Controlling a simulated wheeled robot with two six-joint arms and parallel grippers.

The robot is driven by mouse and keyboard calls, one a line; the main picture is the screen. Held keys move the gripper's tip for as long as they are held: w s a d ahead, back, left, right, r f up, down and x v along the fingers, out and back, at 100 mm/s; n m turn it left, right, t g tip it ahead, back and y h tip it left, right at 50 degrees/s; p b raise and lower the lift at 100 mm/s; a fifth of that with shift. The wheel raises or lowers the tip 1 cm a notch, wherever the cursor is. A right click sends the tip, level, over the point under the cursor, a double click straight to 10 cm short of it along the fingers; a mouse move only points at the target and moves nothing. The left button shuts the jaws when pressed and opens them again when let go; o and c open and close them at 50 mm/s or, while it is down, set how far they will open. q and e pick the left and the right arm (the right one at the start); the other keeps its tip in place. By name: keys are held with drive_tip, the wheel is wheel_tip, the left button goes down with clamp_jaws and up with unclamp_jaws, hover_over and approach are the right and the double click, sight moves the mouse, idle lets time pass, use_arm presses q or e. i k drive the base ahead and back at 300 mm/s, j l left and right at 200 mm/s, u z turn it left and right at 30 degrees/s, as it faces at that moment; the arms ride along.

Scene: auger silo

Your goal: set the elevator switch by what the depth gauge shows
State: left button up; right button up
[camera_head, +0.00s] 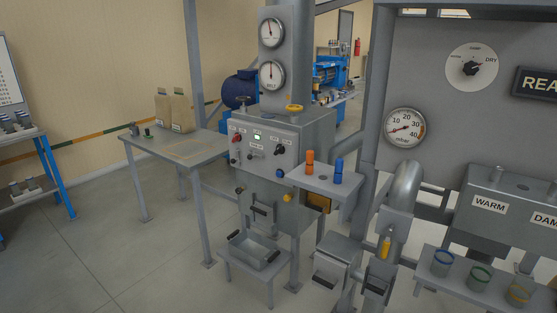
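Two round white dial gauges sit on a grey column, an upper one (272,32) and a lower one (272,75). Their needles look near upright, but the scales and lettering are too small to read, so I cannot tell which is the depth gauge. Neither of my grippers is in view.
A table (185,152) with two paper bags stands left of the panel. A small shelf (322,184) with orange and blue bottles juts out at right. A metal tray (257,251) sits below. Floor at left is clear.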

sight(280, 149)
drive_tip(key=z, duration=1.55)
drive_tip(key=u, duration=1.55)
drive_tip(key=i+z, duration=0.2)
drive_tip(key=i, duration=0.2)
drive_tip(key=i+j+z, duration=0.2)
drive_tip(key=i, duration=0.15)
